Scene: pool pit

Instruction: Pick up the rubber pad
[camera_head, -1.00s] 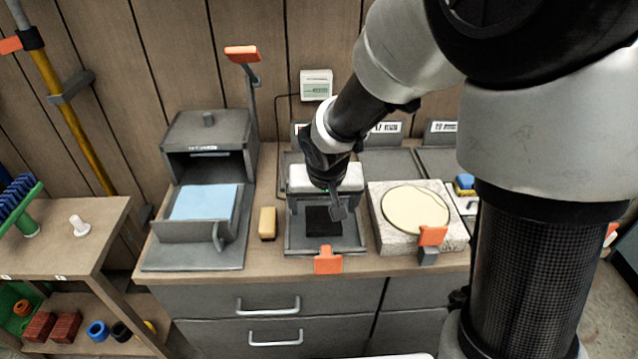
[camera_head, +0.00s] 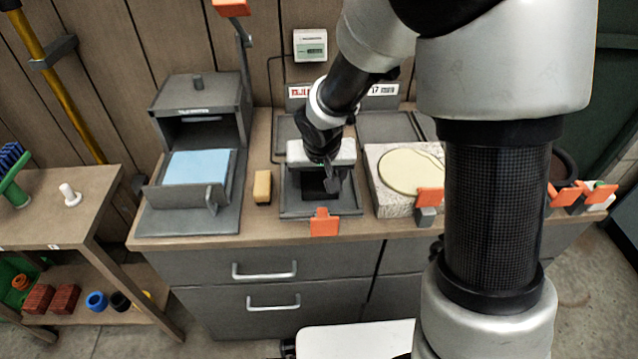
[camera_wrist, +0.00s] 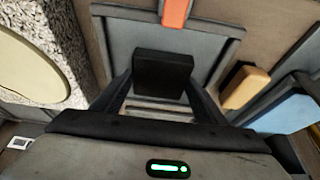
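The rubber pad appears to be the black square block (camera_head: 314,187) in a shallow grey tray (camera_head: 290,211) on the counter. In the wrist view the pad (camera_wrist: 162,75) lies between my two fingertips, one along each side. My gripper (camera_head: 327,176) points down over the tray, and its fingers (camera_wrist: 160,88) are spread about the pad's width. I cannot tell whether they touch its sides. The pad looks low in the tray, and my gripper partly hides it in the head view.
An orange clip (camera_head: 324,222) stands at the tray's front edge. A yellow-tan block (camera_head: 262,187) lies to the left, by a grey box (camera_head: 200,112) with a blue sheet (camera_head: 197,167). A stone slab (camera_head: 399,207) with a cream disc (camera_head: 411,171) stands close right.

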